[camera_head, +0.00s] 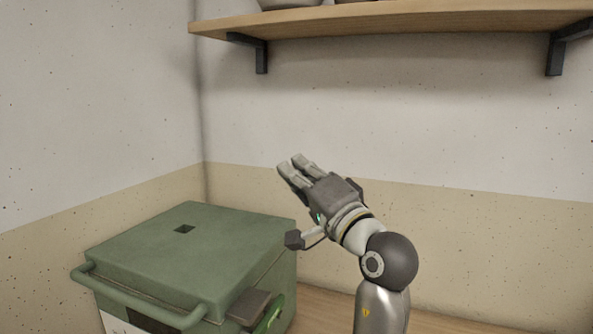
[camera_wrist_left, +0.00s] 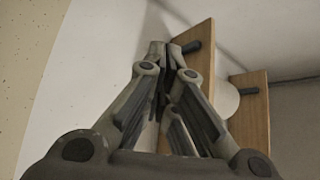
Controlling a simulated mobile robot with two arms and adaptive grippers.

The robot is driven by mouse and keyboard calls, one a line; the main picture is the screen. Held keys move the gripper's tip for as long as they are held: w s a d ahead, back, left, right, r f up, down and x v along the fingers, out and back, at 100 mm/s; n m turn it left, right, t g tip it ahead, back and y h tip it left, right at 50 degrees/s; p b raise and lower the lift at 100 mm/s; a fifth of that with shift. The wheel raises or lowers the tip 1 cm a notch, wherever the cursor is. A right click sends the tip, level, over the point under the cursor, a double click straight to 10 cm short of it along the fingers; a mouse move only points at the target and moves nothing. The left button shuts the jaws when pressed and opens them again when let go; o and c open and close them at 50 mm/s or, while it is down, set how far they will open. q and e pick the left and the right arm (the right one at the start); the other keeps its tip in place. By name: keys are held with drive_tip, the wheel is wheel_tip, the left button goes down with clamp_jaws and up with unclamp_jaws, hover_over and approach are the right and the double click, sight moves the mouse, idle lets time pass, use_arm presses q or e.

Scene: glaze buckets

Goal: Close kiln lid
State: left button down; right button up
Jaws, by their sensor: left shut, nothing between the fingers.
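The green kiln (camera_head: 250,290) stands at the lower left in the head view. Its green lid (camera_head: 190,250) lies flat on top, with a small dark square hole and a bar handle (camera_head: 130,296) along the front. The lid looks down on the body. My left gripper (camera_head: 291,163) is above and to the right of the lid's back right corner, apart from it and pointing up and left. Its fingers also show in the left wrist view (camera_wrist_left: 167,55), shut together with nothing between them. The kiln is not seen in the wrist view. My right gripper is not in view.
A wooden shelf (camera_head: 400,20) on dark brackets (camera_head: 262,55) runs along the back wall above the gripper, with the bottoms of vessels (camera_head: 290,3) on it. Walls close in behind and left of the kiln. A wooden surface (camera_head: 440,318) to the right looks bare.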

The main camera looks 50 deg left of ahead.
use_arm(q)
drive_tip(key=v, duration=0.7)
drive_tip(key=shift+d, duration=0.3)
